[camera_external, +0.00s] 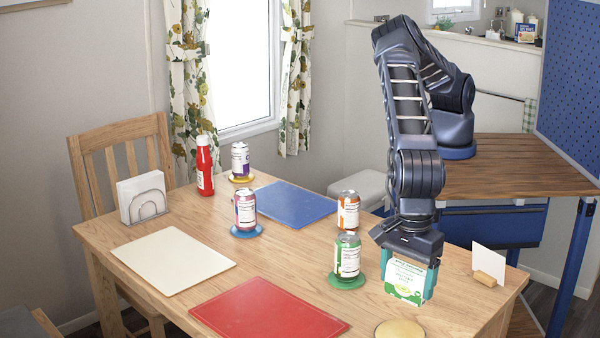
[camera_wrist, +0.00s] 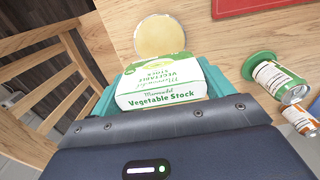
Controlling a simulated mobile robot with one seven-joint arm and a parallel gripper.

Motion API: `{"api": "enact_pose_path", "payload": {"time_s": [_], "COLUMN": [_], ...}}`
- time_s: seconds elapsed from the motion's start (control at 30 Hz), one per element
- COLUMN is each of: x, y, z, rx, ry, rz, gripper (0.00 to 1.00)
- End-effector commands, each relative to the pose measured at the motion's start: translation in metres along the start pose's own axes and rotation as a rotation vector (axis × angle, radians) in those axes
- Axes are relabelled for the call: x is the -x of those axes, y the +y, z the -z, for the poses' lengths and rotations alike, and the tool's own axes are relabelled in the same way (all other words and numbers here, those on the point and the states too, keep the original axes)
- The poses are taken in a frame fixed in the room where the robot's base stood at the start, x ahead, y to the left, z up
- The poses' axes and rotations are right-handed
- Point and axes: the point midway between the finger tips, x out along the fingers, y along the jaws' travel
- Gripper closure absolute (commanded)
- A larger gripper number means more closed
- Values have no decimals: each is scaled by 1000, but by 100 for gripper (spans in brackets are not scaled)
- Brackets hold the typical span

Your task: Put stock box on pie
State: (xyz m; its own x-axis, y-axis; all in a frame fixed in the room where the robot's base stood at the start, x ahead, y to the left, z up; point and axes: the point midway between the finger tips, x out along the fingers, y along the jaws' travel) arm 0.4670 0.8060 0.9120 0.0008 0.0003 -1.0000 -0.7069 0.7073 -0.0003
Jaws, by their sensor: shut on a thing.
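The stock box (camera_external: 405,282) is a green and white carton, labelled Vegetable Stock in the wrist view (camera_wrist: 160,88). My gripper (camera_external: 408,284) points down near the table's right end, its teal fingers shut on the box's two sides. The box looks upright and held over the table; its gap to the wood is hard to tell. A round, flat golden disc (camera_external: 399,329), which looks like the pie, lies in front of the box at the picture's lower edge, partly cut off. The whole disc shows just beyond the box in the wrist view (camera_wrist: 161,35), with nothing on it.
A can on a green coaster (camera_external: 347,281) and an orange can (camera_external: 348,211) stand left of my gripper. A card in a wooden holder (camera_external: 488,268) stands to its right. A red mat (camera_external: 268,312) lies left of the disc. Bare wood surrounds the disc.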

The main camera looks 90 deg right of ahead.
Motion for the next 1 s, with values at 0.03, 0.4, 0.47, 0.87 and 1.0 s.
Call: {"api": "enact_pose_path", "payload": {"time_s": [0.03,0.4,0.47,0.87,1.0], "x": [-10,-42,-48,-80,-80], "y": [0,0,0,0,0], "z": [0,0,0,0,0], "rx": [0,1,1,0,0], "ry": [2,1,1,0,0], "rz": [1,1,1,0,0], "gripper": [44,44,44,44,44]}}
